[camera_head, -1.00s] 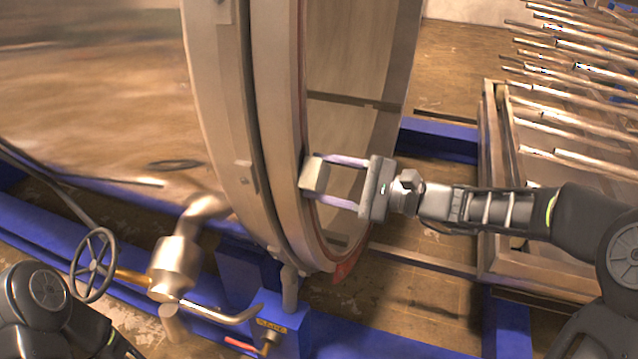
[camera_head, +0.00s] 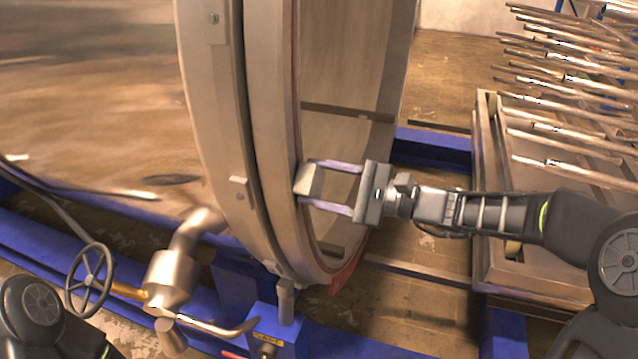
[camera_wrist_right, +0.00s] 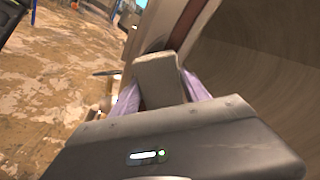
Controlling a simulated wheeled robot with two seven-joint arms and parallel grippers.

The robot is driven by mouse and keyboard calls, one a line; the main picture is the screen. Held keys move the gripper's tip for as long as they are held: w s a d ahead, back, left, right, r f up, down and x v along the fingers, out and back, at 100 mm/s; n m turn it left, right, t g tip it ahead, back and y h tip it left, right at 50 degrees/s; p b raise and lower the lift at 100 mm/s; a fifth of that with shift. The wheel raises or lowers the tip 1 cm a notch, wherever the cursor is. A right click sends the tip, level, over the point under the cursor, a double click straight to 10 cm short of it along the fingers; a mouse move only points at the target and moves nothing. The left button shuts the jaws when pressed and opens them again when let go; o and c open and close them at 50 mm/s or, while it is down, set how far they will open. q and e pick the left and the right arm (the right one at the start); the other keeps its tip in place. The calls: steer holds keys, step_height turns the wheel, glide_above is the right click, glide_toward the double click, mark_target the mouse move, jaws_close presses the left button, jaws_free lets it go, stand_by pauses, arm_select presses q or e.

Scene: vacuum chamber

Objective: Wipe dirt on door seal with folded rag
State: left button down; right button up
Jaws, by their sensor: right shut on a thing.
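The folded rag (camera_head: 309,180) is a small beige block at the chamber's door rim. My right gripper (camera_head: 318,183) is shut on it, with pale purple fingers on either side. In the right wrist view the rag (camera_wrist_right: 158,80) sits between the fingers, against or very near the rim. The door seal (camera_head: 297,110) is a thin reddish line along the round rim of the chamber opening; it also shows beyond the rag in the right wrist view. I cannot make out the dirt on it. My left gripper is not in view; only part of my left arm shows at lower left.
The large metal chamber (camera_head: 90,110) fills the left. A handwheel (camera_head: 90,280) and a metal pipe valve (camera_head: 172,280) stand at lower left. Blue frame beams (camera_head: 430,148) run along the floor. A rack of metal rods (camera_head: 570,110) stands at right.

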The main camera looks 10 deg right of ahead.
mark_target(310, 188)
steer(key=shift+a, duration=0.1)
steer(key=shift+s+a+b, duration=0.4)
steer(key=shift+s, duration=0.3)
steer(key=shift+s+a+b, duration=0.15)
steer(key=shift+s+a, duration=0.15)
steer(key=shift+s, duration=0.2)
steer(key=shift+s+a+b, duration=0.15)
steer(key=shift+s+a, duration=0.15)
steer(key=shift+s, duration=0.2)
steer(key=shift+r, duration=0.1)
steer(key=shift+r+p, duration=0.6)
steer(key=shift+r, duration=0.2)
